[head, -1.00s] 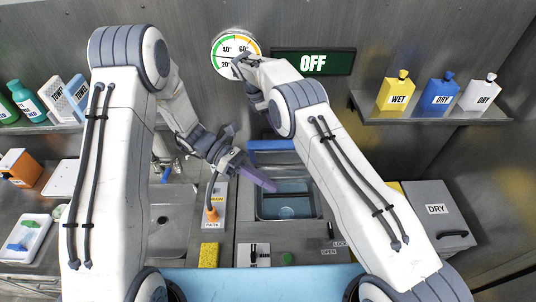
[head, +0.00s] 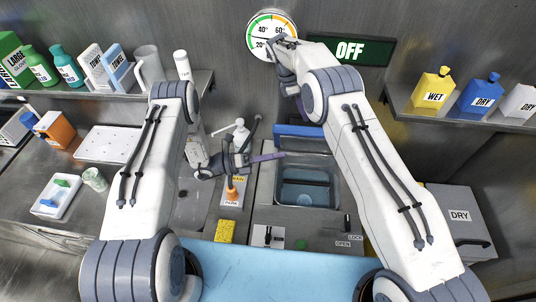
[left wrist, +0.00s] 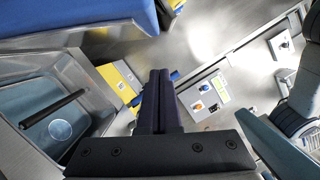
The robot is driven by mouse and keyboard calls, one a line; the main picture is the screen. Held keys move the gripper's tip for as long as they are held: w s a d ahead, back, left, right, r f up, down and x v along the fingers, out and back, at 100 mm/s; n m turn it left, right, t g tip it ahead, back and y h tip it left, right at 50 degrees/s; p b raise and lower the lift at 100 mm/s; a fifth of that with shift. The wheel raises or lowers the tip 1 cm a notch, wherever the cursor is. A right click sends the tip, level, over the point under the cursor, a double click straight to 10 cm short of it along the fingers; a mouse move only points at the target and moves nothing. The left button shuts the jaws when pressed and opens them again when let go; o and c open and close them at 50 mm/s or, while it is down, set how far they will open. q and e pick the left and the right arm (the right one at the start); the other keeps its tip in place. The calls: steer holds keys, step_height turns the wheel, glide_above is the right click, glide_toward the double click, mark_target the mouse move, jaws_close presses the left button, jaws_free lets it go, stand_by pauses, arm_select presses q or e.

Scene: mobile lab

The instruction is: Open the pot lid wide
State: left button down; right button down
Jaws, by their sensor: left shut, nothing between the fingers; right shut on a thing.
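The pot is a grey-rimmed basin (head: 281,203) with a blue inside and a round mark on its floor. It also shows in the left wrist view (left wrist: 50,88), crossed by a dark bar. The blue lid (head: 300,131) stands raised at its back edge. My right gripper (head: 302,106) is just above the lid, mostly hidden behind its own arm. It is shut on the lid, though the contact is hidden. My left gripper (head: 283,156) is shut and empty, its purple fingers pointing right over the basin's back left corner. Its closed fingers show in the left wrist view (left wrist: 160,78).
A gauge (head: 262,36) and an OFF display (head: 362,50) are on the back wall. A grey DRY box (head: 462,232) is at right.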

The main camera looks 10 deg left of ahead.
mark_target(313, 133)
steer(key=shift+f, duration=0.35)
arm_select(q)
steer(key=w+d+r, duration=0.2)
steer(key=w+d, duration=0.2)
steer(key=d, duration=0.1)
steer(key=shift+w+r, duration=0.25)
steer(key=shift+r, duration=0.05)
